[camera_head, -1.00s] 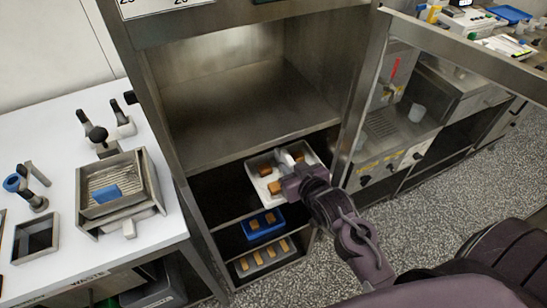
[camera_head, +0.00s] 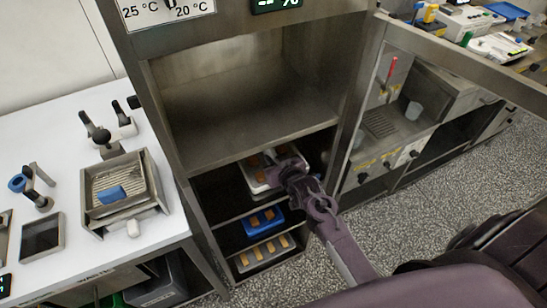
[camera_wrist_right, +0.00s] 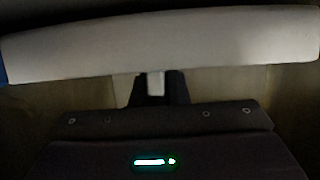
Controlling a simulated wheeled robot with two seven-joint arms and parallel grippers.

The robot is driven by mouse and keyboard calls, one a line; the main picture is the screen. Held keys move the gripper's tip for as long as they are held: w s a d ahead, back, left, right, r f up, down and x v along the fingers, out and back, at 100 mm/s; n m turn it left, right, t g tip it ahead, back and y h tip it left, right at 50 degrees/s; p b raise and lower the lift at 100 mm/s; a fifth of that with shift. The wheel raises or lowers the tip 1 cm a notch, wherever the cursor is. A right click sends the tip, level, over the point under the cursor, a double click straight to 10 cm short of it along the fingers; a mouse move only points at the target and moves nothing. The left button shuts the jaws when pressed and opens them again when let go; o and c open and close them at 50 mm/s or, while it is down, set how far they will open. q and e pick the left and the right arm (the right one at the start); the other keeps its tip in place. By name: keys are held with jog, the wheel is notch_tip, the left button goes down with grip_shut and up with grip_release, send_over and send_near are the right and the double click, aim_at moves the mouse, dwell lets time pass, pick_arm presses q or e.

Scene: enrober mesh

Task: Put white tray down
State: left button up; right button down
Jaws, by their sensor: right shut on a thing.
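The white tray (camera_head: 257,185) with brown pieces on it is partly inside the steel cabinet, in the dark opening under the wide steel shelf. My right gripper (camera_head: 283,163) is shut on its near right side and hides part of it. In the right wrist view the tray's pale wall (camera_wrist_right: 160,42) spans the top, with the fingers (camera_wrist_right: 155,88) at its lower edge. Whether the tray touches a surface beneath it cannot be told. My left gripper is not in view.
A blue tray (camera_head: 248,229) and a grey tray (camera_head: 240,264), each with brown pieces, sit on lower levels. The cabinet's glass door (camera_head: 440,75) stands open at right. A white bench (camera_head: 60,140) with a mesh-topped metal box (camera_head: 90,200) is at left.

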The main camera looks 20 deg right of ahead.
dwell(0.3)
jog(key=c, duration=1.8)
grip_release()
jog(key=shift+f, duration=0.2)
jog(key=o, duration=0.4)
jog(key=shift+r, duration=0.1)
jog(key=shift+r, duration=0.2)
jog(key=v, duration=1.2)
jog(key=shift+b, duration=0.35)
